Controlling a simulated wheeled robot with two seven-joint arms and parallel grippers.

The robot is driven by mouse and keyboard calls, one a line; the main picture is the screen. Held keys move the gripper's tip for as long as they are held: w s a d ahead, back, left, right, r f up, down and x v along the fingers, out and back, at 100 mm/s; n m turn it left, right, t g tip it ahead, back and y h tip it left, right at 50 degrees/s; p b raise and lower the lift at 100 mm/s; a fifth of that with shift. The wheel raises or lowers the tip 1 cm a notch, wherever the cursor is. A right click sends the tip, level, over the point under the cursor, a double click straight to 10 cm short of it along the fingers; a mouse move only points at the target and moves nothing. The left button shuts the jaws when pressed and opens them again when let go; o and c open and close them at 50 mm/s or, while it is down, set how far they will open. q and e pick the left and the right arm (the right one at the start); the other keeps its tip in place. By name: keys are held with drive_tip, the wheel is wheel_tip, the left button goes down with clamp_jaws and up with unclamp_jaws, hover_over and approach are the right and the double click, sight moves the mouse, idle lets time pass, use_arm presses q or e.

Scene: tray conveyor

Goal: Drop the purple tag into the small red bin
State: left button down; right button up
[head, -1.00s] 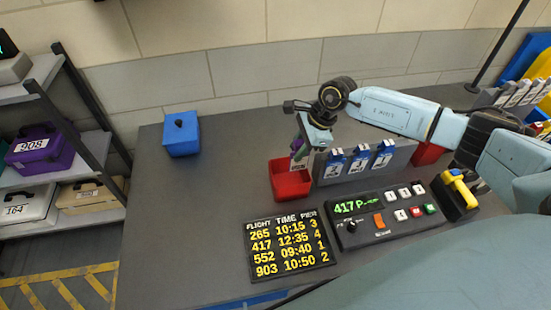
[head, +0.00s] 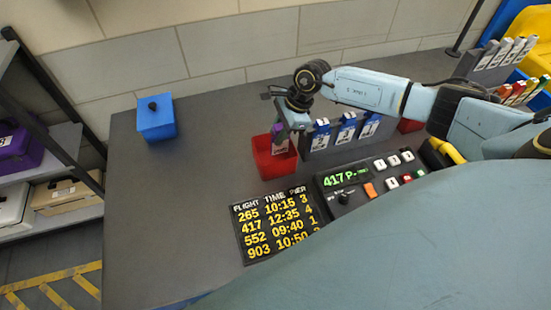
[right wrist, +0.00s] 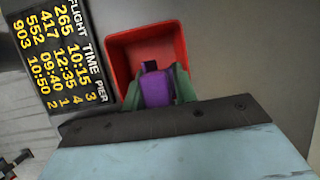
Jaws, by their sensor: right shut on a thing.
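The purple tag (head: 278,131) is held in my right gripper (head: 281,140), which is shut on it and points down over the small red bin. The tag also shows in the right wrist view (right wrist: 157,88), between the green fingertips and in front of the bin's opening. The small red bin (head: 275,168) stands on the dark counter; its inside and rim show in the right wrist view (right wrist: 122,42). I cannot tell exactly how far the tag's lower end is above or within the rim. My left gripper is not in view.
A rack with several blue-topped tags (head: 346,130) stands just right of the bin. A flight board (head: 277,222) and a button panel (head: 365,185) lie in front. A blue lidded box (head: 156,120) stands at the back left. The counter between is clear.

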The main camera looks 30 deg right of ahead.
drive_tip(key=o, duration=1)
drive_tip(key=shift+r, duration=0.1)
drive_tip(key=shift+o, duration=0.2)
drive_tip(key=b+v, duration=0.1)
drive_tip(key=v, duration=1.2)
drive_tip(key=shift+r, duration=0.2)
